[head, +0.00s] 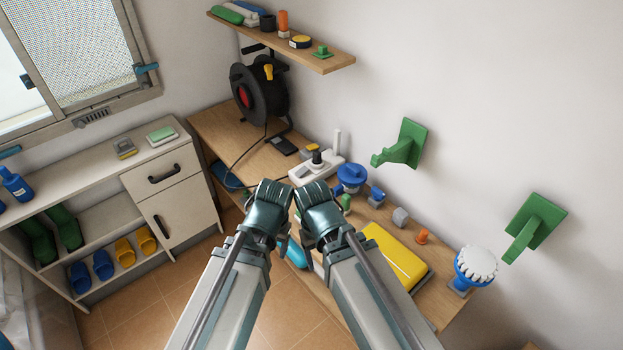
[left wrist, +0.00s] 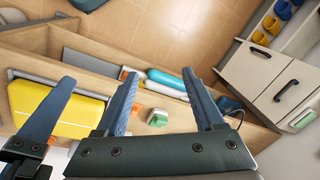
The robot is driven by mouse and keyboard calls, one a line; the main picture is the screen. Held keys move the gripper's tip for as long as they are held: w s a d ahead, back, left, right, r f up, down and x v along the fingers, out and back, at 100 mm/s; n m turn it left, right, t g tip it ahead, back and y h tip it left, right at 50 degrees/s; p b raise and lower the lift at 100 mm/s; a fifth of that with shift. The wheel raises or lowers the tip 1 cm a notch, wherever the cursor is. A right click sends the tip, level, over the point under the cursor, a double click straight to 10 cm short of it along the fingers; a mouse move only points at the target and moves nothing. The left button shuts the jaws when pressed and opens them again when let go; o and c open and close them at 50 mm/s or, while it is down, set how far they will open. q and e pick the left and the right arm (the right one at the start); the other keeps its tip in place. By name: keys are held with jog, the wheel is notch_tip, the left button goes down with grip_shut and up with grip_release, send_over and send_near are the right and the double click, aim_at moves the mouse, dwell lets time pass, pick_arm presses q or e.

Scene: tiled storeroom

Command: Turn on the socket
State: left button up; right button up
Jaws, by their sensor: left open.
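The socket is a white power strip (head: 330,166) on the wooden bench, with a black plug (head: 317,158) standing in it. A switch and its position are too small to make out. My left gripper (head: 270,192) is in front of the strip and to its left in the head view, apart from it as far as I can tell. In the left wrist view its fingers (left wrist: 160,75) are spread with nothing held between them. My right gripper (head: 312,192) is close beside it, below the strip in the picture; its jaw opening is hidden. I cannot make out the strip in the left wrist view.
A black cable reel (head: 259,88) stands at the bench's far end, its cable trailing towards the strip. A blue item (head: 351,176), a grey cube (head: 400,217) and a yellow case (head: 394,254) crowd the bench. Green wall brackets (head: 404,148) jut out at right.

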pick_arm(q)
jog(key=w+a+f+m+t+h+b, duration=0.1)
jog(key=w+a+m+t+b, duration=0.3)
jog(key=w+m+t+b, duration=0.9)
jog(key=w+a+f+m+t+b, duration=0.1)
jog(key=w+a+m+t+b, duration=0.45)
jog(key=w, duration=1.65)
jog(key=m+g+h+b, duration=0.9)
jog(key=m+h+b, duration=0.65)
jog(key=m, duration=0.85)
send_near(304, 169)
jog(key=shift+n+t+y, duration=0.25)
jog(key=v, duration=0.5)
jog(key=shift+r+b, duration=0.35)
jog(key=shift+b, duration=0.05)
jog(key=shift+f, duration=0.15)
jog(key=shift+d, duration=0.15)
jog(key=x, duration=1.3)
jog(key=shift+d+f, duration=0.15)
jog(key=shift+d, duration=0.15)
